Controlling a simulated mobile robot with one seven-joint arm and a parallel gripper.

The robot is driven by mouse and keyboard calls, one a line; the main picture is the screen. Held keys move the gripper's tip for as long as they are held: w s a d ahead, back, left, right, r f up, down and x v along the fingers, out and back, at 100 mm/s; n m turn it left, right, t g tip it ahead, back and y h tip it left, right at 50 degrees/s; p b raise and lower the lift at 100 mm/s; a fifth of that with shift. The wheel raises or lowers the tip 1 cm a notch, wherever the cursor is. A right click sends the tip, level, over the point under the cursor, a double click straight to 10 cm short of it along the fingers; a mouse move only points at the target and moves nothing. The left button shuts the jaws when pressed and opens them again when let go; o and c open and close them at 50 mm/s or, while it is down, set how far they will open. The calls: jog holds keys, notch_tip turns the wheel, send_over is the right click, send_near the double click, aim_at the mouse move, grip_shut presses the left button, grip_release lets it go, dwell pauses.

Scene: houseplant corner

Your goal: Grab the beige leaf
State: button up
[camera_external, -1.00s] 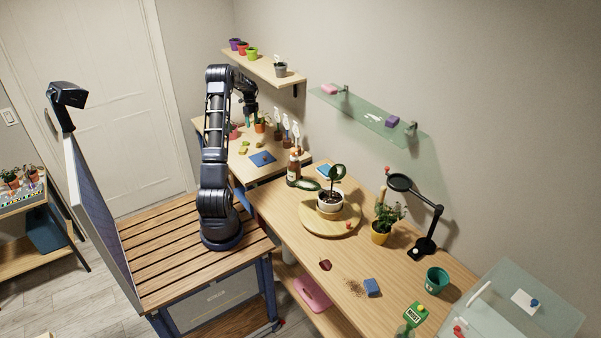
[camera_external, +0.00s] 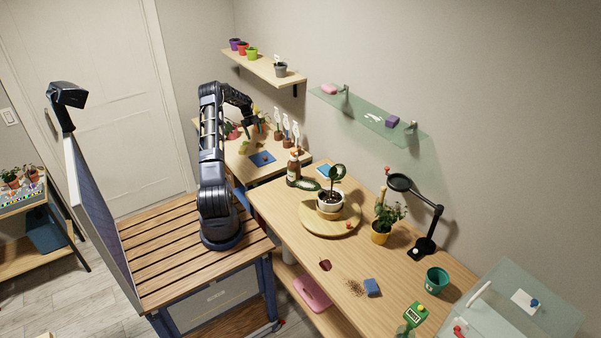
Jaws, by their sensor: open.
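My gripper (camera_external: 247,130) is small and dark at the end of my arm, reaching over the far work table, low above its left part. Its jaws are open, but the fingers are hard to make out. A small pale beige-yellow piece, which looks like the beige leaf (camera_external: 243,149), lies on the tabletop just below the gripper. The gap between them cannot be judged.
Several small pots with white tags (camera_external: 287,130) stand along the back of the far table, beside a brown bottle (camera_external: 293,168). A shelf (camera_external: 262,68) hangs above. The near table holds a potted plant (camera_external: 331,202) on a round board and a dark red leaf (camera_external: 325,265).

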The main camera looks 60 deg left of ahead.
aim_at(259, 144)
jog(key=shift+w+x, duration=0.15)
jog(key=shift+x, duration=1.55)
jog(key=shift+w+x, duration=0.15)
jog(key=shift+x, duration=1.55)
jog(key=c, duration=1.1)
